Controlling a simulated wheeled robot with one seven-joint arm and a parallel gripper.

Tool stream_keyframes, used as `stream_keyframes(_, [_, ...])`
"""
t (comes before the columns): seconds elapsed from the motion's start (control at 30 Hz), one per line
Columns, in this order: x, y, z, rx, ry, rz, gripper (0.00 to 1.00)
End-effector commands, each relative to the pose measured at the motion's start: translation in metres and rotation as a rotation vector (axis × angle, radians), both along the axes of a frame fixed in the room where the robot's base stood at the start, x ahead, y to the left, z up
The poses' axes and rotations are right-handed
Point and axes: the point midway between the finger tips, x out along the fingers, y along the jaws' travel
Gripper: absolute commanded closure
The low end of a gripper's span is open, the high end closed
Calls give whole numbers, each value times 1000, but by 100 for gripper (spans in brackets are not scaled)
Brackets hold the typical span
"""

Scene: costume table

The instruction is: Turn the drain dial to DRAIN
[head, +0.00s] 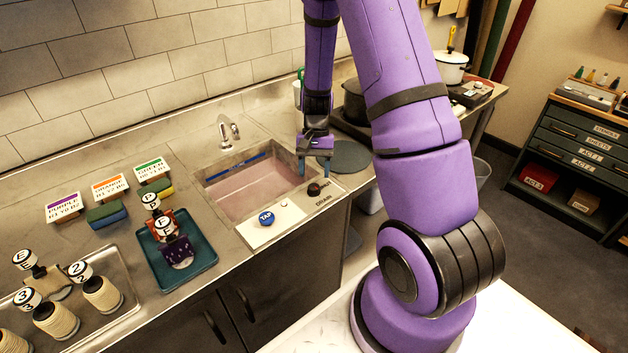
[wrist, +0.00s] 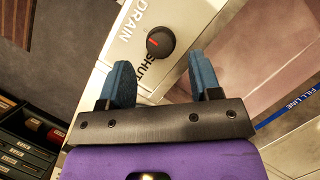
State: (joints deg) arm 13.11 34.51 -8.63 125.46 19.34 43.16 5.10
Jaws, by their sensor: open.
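The drain dial (head: 315,188) is a small round black knob on the pale panel at the sink's front right corner. In the wrist view the dial (wrist: 161,42) has a red mark on its left side, and the words DRAIN and SHUT are printed beside it. I cannot tell exactly which word the mark points at. My gripper (head: 314,168) hangs just above and behind the dial, pointing down. In the wrist view its two blue fingers (wrist: 162,72) are apart with nothing between them, and the dial lies beyond their tips.
The sink (head: 238,208) holds pinkish liquid and has a blue fill-line strip. The faucet (head: 229,132) stands behind. A dark pot (head: 355,104) is right of my gripper. A teal tray (head: 205,255) lies left.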

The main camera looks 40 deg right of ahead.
Motion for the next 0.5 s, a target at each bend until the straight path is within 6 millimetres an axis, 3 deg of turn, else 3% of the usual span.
stream_keyframes(0.2, [12, -11, 38, -1, -4, 0, 42])
stream_keyframes(0.5, [19, -18, 63, 0, 0, 0, 42])
